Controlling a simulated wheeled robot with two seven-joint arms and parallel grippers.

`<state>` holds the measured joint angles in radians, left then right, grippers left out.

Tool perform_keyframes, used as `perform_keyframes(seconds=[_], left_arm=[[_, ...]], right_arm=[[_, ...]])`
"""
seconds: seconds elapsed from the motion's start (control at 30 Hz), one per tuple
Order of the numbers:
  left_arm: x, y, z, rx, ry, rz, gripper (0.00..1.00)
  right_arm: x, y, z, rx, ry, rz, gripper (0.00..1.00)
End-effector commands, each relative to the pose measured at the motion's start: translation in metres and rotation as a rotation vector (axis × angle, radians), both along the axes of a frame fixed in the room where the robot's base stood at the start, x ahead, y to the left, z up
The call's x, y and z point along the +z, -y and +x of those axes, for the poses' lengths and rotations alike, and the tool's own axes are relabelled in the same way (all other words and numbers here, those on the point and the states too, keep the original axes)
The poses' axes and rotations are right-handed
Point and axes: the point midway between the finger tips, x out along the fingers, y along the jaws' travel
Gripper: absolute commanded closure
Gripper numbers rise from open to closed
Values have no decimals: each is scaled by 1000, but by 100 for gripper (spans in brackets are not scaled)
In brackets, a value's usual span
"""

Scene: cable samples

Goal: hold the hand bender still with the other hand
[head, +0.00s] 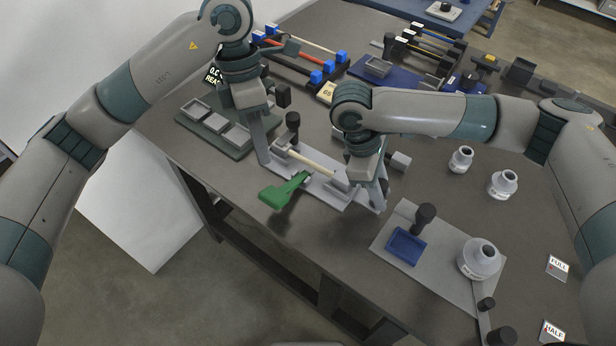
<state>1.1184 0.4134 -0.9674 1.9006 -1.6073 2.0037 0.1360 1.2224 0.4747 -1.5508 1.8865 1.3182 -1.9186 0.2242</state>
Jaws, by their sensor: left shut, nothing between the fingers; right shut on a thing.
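The hand bender is a long light grey plate (323,193) near the table's front edge. It carries a black knob (293,121), a pale rod (308,158) and a green lever (284,191) jutting out over the front edge. My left gripper (262,160) is shut and empty, pointing down at the bender's left end; I cannot tell whether it touches. My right gripper (379,207) is shut at the bender's right end and appears to grip it. The exact grip is hidden by its own fingers and wrist.
A green tray unit (243,153) stands behind left. At the front right, a grey board (440,272) carries a blue tray (405,246) and a white round container (480,259). Two smaller white containers (461,159) (502,184) stand behind it. Racks with rods fill the back.

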Motion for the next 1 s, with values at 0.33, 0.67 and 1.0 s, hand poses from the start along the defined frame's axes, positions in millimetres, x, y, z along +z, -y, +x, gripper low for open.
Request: perform_keyframes(seconds=[0.33,0.67,1.0], left_arm=[[5,2,2,176,-26,39,100],[16,4,6,616,-94,141,100],[28,6,10,1120,-172,262,100]], right_arm=[[1,0,0,0,1,1,100],[1,0,0,0,1,1,100],[1,0,0,0,1,1,100]])
